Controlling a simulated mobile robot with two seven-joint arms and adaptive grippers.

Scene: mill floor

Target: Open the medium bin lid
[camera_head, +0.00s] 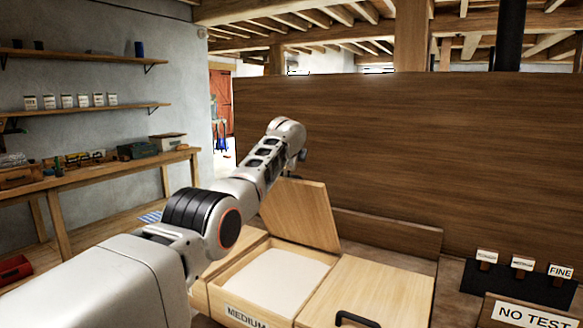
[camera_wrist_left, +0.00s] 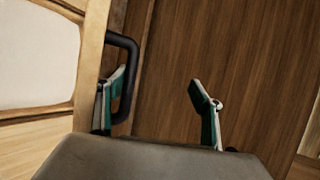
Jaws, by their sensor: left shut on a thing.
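The medium bin (camera_head: 218,296) stands low in the head view, with a label on its front and pale contents (camera_head: 274,277) inside. Its wooden lid (camera_head: 300,213) is raised steeply and leans back, leaving the bin open. In the left wrist view the lid shows edge-on (camera_wrist_left: 92,70), with its black handle (camera_wrist_left: 133,75) beside it. My left gripper (camera_wrist_left: 157,82) is at this handle: one finger passes inside the loop, and the other stands outside it with some space visible. In the head view the lid and wrist mostly hide this gripper. My right gripper is not in view.
A closed bin lid (camera_head: 375,292) with a black handle lies directly right of the open bin. A high wooden panel (camera_head: 400,140) stands behind. Small signs (camera_head: 522,262) stand on a dark mat (camera_head: 492,289) at right. A workbench (camera_head: 110,172) runs along the left wall.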

